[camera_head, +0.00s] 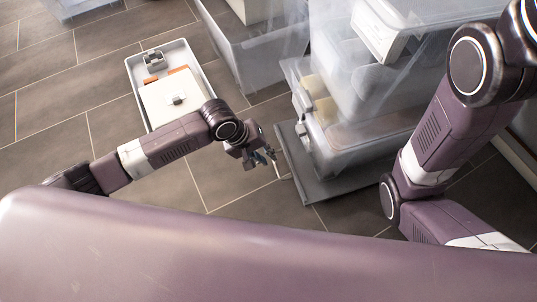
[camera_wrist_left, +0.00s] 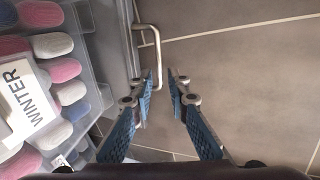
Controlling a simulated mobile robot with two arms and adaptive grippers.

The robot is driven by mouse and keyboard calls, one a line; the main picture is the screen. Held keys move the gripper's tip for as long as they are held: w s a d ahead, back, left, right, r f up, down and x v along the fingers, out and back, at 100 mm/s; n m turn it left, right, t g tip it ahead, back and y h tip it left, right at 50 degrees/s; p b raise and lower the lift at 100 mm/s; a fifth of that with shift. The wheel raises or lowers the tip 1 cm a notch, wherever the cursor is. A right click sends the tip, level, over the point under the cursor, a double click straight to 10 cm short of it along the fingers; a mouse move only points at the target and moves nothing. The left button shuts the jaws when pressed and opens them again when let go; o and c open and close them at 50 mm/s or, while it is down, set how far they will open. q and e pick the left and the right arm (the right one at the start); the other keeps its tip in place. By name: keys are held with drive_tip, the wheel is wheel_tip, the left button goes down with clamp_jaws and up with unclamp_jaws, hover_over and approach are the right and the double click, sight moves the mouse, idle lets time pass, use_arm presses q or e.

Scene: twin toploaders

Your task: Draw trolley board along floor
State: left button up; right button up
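The trolley board (camera_head: 311,187) is a flat grey board on the floor, under stacked translucent bins, right of centre in the head view. Its edge (camera_wrist_left: 127,35) runs beside a bin in the left wrist view. A thin metal handle (camera_wrist_left: 156,45) sticks out from that edge. My left gripper (camera_head: 268,158) is at the board's left edge, by the handle. In the left wrist view its blue-padded fingers (camera_wrist_left: 162,76) are apart, with the handle bar showing between the tips. I cannot tell whether they touch it. My right gripper is out of view; only its arm shows.
Translucent bins (camera_head: 350,110) are stacked on the board; one bin (camera_wrist_left: 85,60) holds colourful rounded items and a WINTER label. A grey tray (camera_head: 198,62) with a white box stands left, and another bin (camera_head: 262,55) stands behind. Tiled floor (camera_head: 240,205) in front is clear.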

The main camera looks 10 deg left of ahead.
sight(274, 163)
use_arm(q)
drive_tip(key=b+x, duration=0.4)
drive_tip(key=x, duration=0.2)
drive_tip(key=shift+d+f+b, duration=0.1)
drive_tip(key=shift+f+b, duration=0.1)
drive_tip(key=shift+b, duration=0.15)
drive_tip(key=shift+c, duration=0.7)
clamp_jaws()
